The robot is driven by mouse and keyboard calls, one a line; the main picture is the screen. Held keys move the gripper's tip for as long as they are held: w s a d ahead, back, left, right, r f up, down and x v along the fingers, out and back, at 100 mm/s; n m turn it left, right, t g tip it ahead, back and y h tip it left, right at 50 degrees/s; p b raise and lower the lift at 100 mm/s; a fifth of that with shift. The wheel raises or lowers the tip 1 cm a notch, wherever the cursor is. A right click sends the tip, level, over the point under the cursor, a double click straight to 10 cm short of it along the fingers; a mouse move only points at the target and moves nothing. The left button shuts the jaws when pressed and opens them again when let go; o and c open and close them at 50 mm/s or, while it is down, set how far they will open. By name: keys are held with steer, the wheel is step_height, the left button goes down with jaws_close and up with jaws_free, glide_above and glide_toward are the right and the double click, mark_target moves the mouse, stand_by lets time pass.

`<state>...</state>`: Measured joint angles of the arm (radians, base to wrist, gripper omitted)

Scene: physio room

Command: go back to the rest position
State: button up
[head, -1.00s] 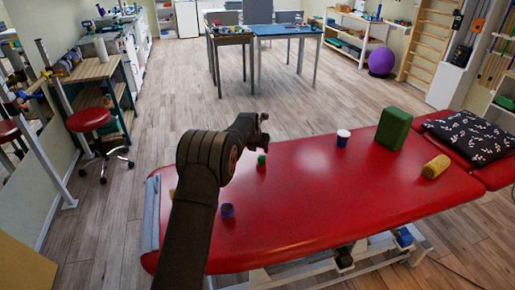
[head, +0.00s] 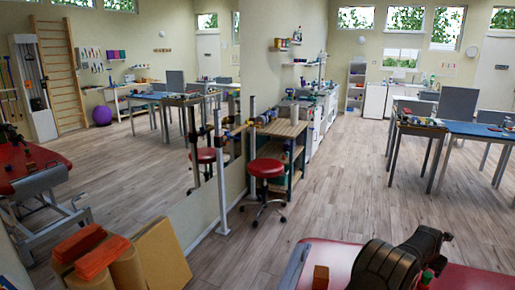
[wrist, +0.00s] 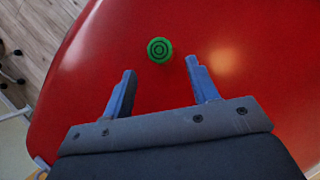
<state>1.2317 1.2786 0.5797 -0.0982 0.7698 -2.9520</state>
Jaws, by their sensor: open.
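My gripper (wrist: 160,72) is open and empty in the wrist view, its two blue-grey fingers apart above the red treatment table (wrist: 245,60). A small round green object (wrist: 159,50) with dark rings on top lies just beyond the fingertips, roughly in line with the gap between them. In the head view my dark arm stands over the corner of the red table (head: 460,275) at the lower right. The green object (head: 427,277) shows only partly there, beside the arm. The fingers cannot be made out in the head view.
A small brown block (head: 320,277) is on the table's left end. A red stool (head: 265,170) stands by a wooden shelf unit (head: 280,140). Orange blocks and tan rolls (head: 155,255) are at the lower left. A large mirror fills the left. The middle floor is clear.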

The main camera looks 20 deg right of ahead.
mark_target(427, 274)
steer(key=shift+x, duration=4)
steer(key=shift+a, duration=0.1)
steer(key=shift+a+r, duration=0.25)
steer(key=shift+r, duration=0.5)
steer(key=v, duration=1.1)
steer(key=x, duration=1.2)
steer(key=shift+s+a+f, duration=0.1)
step_height(427, 274, up, 8)
steer(key=shift+a+f, duration=0.1)
steer(key=shift+a, duration=0.1)
steer(key=s+a+m+g, duration=0.2)
steer(key=a+m, duration=0.3)
steer(key=a, duration=1.7)
steer(key=shift+m+g, duration=0.3)
steer(key=shift+g, duration=0.1)
